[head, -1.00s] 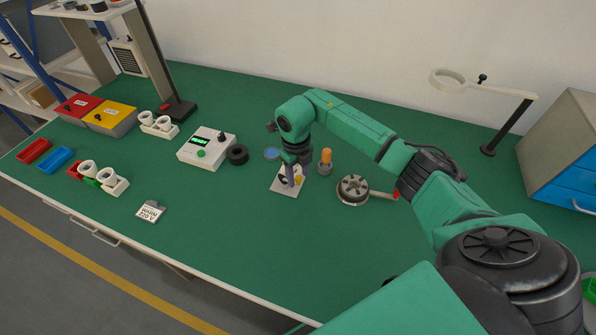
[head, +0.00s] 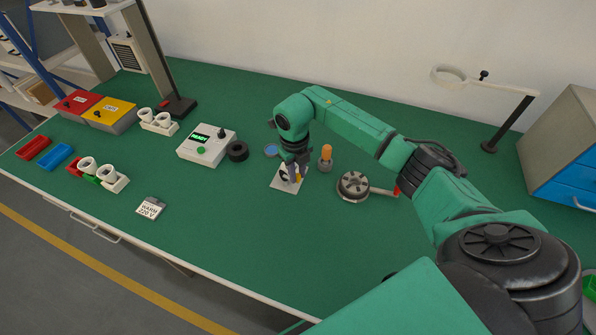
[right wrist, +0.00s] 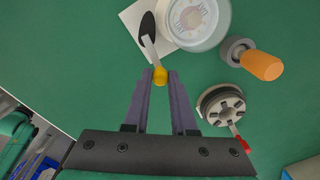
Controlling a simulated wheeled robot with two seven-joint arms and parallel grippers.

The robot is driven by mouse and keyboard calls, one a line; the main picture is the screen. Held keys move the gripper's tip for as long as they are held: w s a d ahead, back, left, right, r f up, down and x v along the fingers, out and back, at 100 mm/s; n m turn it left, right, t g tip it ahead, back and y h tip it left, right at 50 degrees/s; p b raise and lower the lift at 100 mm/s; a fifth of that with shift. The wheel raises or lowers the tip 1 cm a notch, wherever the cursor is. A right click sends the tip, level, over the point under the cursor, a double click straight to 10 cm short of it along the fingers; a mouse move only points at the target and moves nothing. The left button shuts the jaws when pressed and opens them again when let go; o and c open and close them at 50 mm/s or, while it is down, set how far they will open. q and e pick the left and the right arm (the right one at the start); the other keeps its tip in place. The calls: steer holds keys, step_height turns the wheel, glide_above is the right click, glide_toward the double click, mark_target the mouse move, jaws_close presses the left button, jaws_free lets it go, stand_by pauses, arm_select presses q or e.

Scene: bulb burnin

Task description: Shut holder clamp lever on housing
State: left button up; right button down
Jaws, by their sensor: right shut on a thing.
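The holder has a white square base plate (head: 278,186) on the green bench, with a dark oval part on it. Its clamp lever (right wrist: 149,48) shows in the right wrist view as a pale arm ending in a yellow knob (right wrist: 160,76). My right gripper (right wrist: 160,73) has its two fingertips around that knob and is shut on it. A round, pale, glass-faced part (right wrist: 197,20), perhaps the housing, sits beside the lever over the plate; the frame edge cuts it off. In the head view my right gripper (head: 291,176) hides much of the holder. My left gripper is not in view.
An orange-topped grey cylinder (head: 326,158) and a round slotted device (head: 352,186) with a red-ended handle stand close right of the holder. A black ring (head: 238,152) and a white control box (head: 207,147) reading READY are left.

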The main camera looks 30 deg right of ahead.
steer(key=m, duration=0.2)
steer(key=a+m, duration=0.1)
steer(key=m, duration=0.1)
steer(key=a+m, duration=0.1)
steer(key=m, duration=0.1)
steer(key=shift+s+r+b, duration=0.1)
steer(key=shift+s+b, duration=0.1)
steer(key=shift+b, duration=0.15)
steer(key=shift+w+a+m, duration=0.1)
steer(key=shift+a+m, duration=0.35)
steer(key=shift+m, duration=0.65)
steer(key=shift+a+m, duration=0.4)
steer(key=shift+m, duration=0.7)
steer(key=c, duration=0.7)
jaws_free()
steer(key=shift+c, duration=0.2)
